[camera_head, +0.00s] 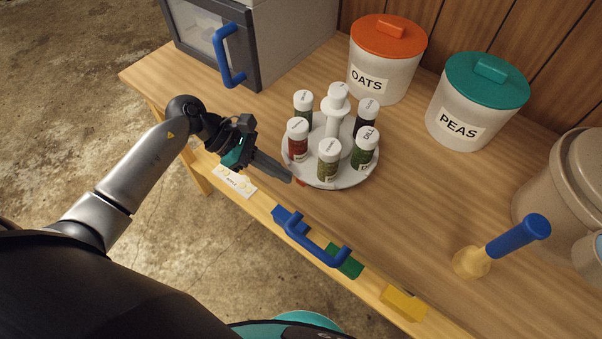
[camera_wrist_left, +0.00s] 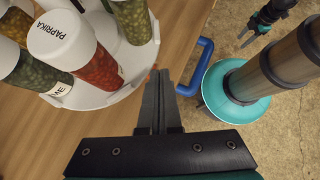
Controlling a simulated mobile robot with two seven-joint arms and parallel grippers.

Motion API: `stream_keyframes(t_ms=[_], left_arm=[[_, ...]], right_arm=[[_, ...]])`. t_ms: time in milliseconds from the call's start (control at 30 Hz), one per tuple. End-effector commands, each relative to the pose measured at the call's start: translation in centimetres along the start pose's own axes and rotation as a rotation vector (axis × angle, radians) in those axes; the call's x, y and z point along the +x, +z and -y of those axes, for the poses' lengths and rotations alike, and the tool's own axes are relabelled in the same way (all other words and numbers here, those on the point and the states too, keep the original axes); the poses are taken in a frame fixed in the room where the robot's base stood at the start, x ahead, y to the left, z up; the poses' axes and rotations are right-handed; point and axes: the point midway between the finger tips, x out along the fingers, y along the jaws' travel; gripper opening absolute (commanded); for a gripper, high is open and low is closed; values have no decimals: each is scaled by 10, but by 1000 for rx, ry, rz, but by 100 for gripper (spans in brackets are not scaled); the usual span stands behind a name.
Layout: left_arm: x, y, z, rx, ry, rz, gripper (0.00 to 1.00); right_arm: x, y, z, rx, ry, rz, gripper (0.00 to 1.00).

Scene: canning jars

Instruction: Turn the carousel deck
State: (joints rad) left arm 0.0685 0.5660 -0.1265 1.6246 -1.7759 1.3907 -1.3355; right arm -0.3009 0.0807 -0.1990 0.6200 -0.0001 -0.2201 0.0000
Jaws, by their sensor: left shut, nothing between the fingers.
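The carousel is a round white deck (camera_head: 349,177) on the wooden counter, with a white centre post and knob (camera_head: 336,104). Several white-capped spice jars stand around the post, among them a dill jar (camera_head: 365,149) and a red-filled jar (camera_head: 298,139), labelled paprika in the left wrist view (camera_wrist_left: 92,60). A small orange-red tab (camera_head: 300,182) shows at the deck's front edge. My left gripper (camera_head: 290,179) is shut and empty, its tips close beside this tab; contact cannot be told. My right gripper (camera_wrist_left: 262,20) shows small in the left wrist view, away from the counter.
An oats canister (camera_head: 385,62) and a peas canister (camera_head: 474,102) stand behind the carousel. A cabinet with a blue handle (camera_head: 228,56) is at back left. A blue-handled tool (camera_head: 505,243) stands at right. A blue drawer handle (camera_head: 317,248) juts from the counter's front.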

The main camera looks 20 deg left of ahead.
Motion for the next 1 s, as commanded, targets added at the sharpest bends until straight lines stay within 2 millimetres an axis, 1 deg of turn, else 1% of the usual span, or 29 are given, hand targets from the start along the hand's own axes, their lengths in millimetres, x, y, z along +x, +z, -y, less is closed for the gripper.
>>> stream_keyframes(t_ms=[33,100,300,500,1000], left_arm=[[11,2,0,-1,-1,5,0],[16,11,0,2,0,4,0],[30,24,0,0,0,2,0],[35,27,0,1,1,-1,0],[37,30,0,-6,6,-1,0]], right_arm=[[1,0,0,0,0,0,50],[-3,0,0,0,0,0,50],[-6,-1,0,0,0,0,50],[-6,-1,0,0,0,0,50],[-6,-1,0,-1,0,-1,50]])
